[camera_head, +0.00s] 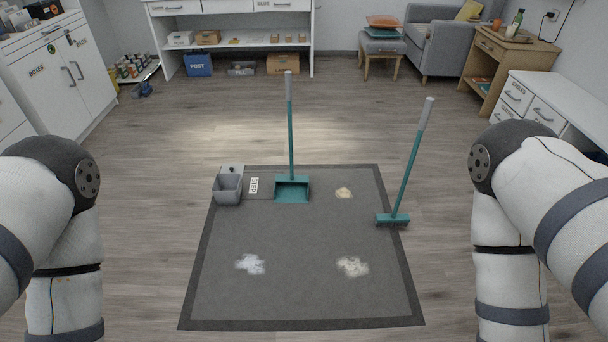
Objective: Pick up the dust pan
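The dust pan (292,189) is teal with a long upright handle that ends in a grey grip. It stands on the far part of the dark grey mat (310,300), its open side toward me. No gripper touches it. My two arms come in at the left and right edges, well apart from the dust pan. Both of my grippers are out of the picture.
A teal broom (393,219) with a grey grip leans at the mat's right edge. A small grey bin (228,189) stands left of the dust pan, near a "STEP" label (254,185). Pale spills (352,266) lie on the mat. The wooden floor around the mat is clear.

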